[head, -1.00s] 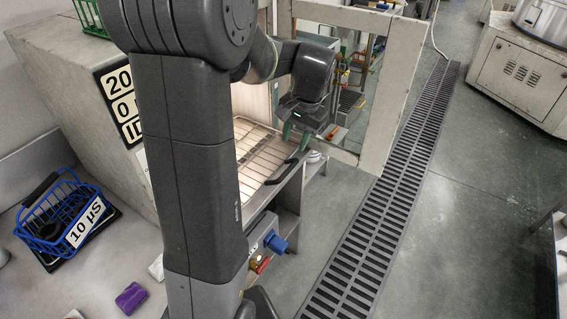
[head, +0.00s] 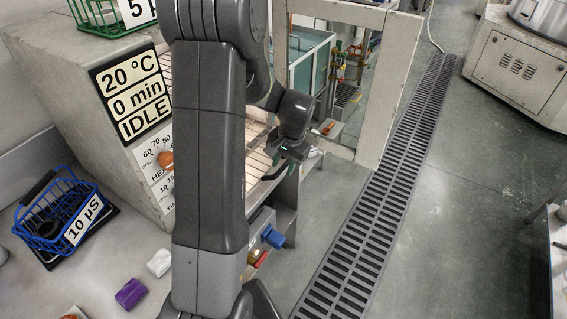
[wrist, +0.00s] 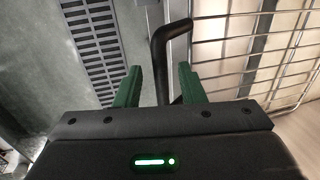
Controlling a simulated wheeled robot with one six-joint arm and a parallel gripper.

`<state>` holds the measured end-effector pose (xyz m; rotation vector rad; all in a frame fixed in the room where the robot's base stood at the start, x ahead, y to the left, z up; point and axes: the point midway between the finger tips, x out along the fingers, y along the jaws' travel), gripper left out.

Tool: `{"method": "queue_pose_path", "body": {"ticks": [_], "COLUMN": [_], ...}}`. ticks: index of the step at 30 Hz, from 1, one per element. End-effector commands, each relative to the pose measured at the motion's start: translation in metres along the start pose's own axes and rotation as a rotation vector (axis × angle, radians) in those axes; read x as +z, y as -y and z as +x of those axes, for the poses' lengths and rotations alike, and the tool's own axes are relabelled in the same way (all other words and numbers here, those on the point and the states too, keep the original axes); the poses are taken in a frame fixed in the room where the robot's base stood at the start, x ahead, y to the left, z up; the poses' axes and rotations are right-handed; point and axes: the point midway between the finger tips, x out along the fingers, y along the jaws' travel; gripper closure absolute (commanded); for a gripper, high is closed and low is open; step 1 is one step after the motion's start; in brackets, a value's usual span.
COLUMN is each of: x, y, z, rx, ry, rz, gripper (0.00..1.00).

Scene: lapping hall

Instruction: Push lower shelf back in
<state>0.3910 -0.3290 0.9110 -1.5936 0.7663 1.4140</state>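The wire shelf (head: 257,160) sticks out of the lit oven opening, partly hidden behind my arm in the head view. Its bars also fill the right of the wrist view (wrist: 240,57). A bent black handle (wrist: 172,38) is at its edge. My gripper (wrist: 159,67) is open, with its two green fingers on either side of the handle's lower part. I see no clear grip on it. In the head view my gripper (head: 281,152) is at the shelf's front edge. I cannot tell whether another shelf lies above or below.
The open oven door (head: 397,85) with its window stands right of the shelf. A blue plug (head: 273,238) and a red valve (head: 257,258) are below the shelf. The oven's display (head: 138,101) reads IDLE.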

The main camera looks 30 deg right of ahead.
Motion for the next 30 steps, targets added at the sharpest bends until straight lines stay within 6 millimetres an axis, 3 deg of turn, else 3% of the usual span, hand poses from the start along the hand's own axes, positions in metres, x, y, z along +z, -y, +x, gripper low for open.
{"method": "queue_pose_path", "body": {"ticks": [2, 8, 19, 23, 30], "x": [0.000, 0.000, 0.000, 0.000, 0.001], "y": [0.000, 0.000, 0.011, 0.033, 0.102], "z": [0.000, 0.000, 0.002, 0.006, 0.020], "rx": [0.000, 0.000, -0.001, -0.001, -0.001], "ry": [0.000, 0.000, 0.000, 0.000, 0.000], "rz": [0.000, 0.000, -0.003, -0.005, -0.009], "gripper": [0.64, 1.00, 1.00, 1.00, 1.00]}}
